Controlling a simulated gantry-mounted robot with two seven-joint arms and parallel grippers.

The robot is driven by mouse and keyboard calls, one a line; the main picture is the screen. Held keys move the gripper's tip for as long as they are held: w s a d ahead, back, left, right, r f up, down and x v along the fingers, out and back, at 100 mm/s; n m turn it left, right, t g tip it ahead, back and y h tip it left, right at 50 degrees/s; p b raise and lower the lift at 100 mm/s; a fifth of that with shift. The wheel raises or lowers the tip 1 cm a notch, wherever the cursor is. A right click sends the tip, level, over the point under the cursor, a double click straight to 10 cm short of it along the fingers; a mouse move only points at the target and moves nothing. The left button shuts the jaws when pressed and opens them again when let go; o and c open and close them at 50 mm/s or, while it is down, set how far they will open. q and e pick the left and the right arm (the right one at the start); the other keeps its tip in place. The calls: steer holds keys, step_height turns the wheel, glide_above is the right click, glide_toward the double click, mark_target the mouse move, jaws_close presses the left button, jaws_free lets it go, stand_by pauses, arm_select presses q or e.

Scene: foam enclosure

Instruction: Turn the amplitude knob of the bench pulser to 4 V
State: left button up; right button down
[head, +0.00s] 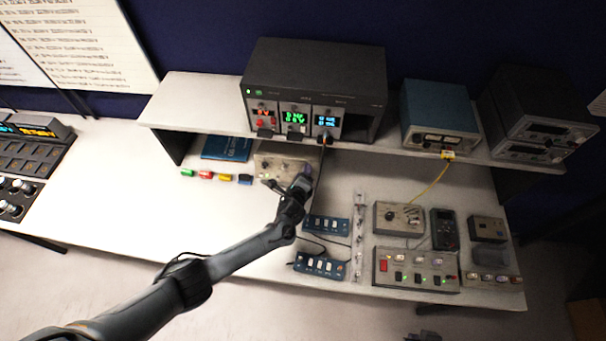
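A small beige box with knobs (270,163), which looks like the bench pulser, sits on the bench under the shelf, left of centre. My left gripper (304,179) is at the right end of its front panel and covers that part. Whether the fingers touch or hold a knob is too small to tell. The amplitude knob and its scale cannot be read at this size. My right gripper is not clearly in view.
Colored blocks (205,175) lie left of the box. A dark instrument rack (315,75) and a blue unit (440,115) stand on the shelf. Blue switch boxes (320,265), a beige knob box (398,218) and a meter (444,230) are at right.

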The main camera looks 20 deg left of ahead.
arm_select(q)
steer(key=p+v, duration=0.1)
steer(key=v, duration=0.9)
steer(key=shift+s+r, duration=0.15)
steer(key=shift+s, duration=0.25)
